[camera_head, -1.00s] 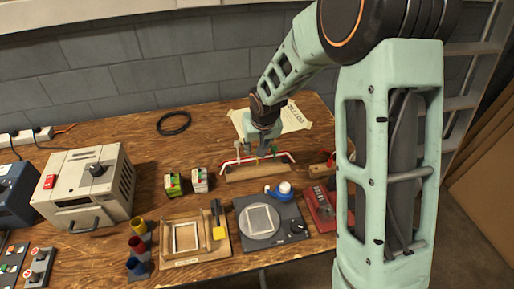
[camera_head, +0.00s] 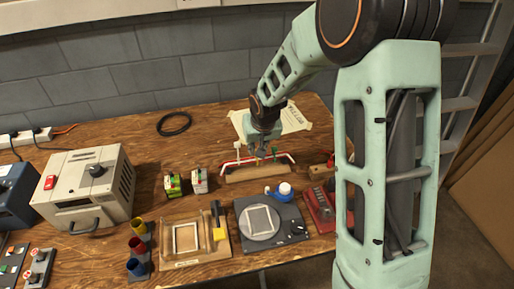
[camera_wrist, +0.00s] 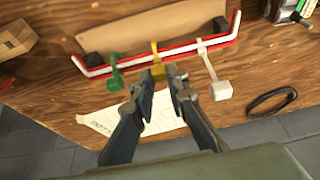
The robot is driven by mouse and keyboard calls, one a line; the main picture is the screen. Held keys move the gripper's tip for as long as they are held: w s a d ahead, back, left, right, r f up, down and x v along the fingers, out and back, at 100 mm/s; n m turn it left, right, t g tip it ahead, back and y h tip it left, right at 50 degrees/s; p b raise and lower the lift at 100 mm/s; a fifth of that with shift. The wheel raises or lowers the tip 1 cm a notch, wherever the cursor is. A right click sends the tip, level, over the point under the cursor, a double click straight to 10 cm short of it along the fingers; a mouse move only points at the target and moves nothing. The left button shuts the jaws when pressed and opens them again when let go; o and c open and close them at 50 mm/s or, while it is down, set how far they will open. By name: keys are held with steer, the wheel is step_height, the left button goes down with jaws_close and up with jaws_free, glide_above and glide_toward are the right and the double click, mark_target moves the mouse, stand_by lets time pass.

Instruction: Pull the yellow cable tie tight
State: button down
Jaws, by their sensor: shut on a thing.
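A red and white cable bundle (camera_wrist: 165,50) runs along a wooden block (camera_wrist: 150,28); the block also shows in the head view (camera_head: 258,173). Three ties cross the bundle in the wrist view: a green tie (camera_wrist: 114,72), the yellow cable tie (camera_wrist: 155,52) in the middle and a white tie (camera_wrist: 210,65). My gripper (camera_wrist: 159,73) is shut on the yellow tie's end, just on the near side of the bundle. The fingers partly hide that end. In the head view my gripper (camera_head: 260,153) is over the bundle and hides the yellow tie.
A taped paper sheet (camera_head: 292,119) lies behind the block, and a black cable coil (camera_head: 173,123) lies to its left. Small terminal blocks (camera_head: 199,180), a wooden frame (camera_head: 188,238) and a round-plated device (camera_head: 262,220) stand in front.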

step_height(320, 180, up, 5)
steer(key=shift+f+p, duration=0.2)
steer(key=shift+p, duration=1.05)
steer(key=c, duration=1.9)
jaws_free()
steer(key=v, duration=1.2)
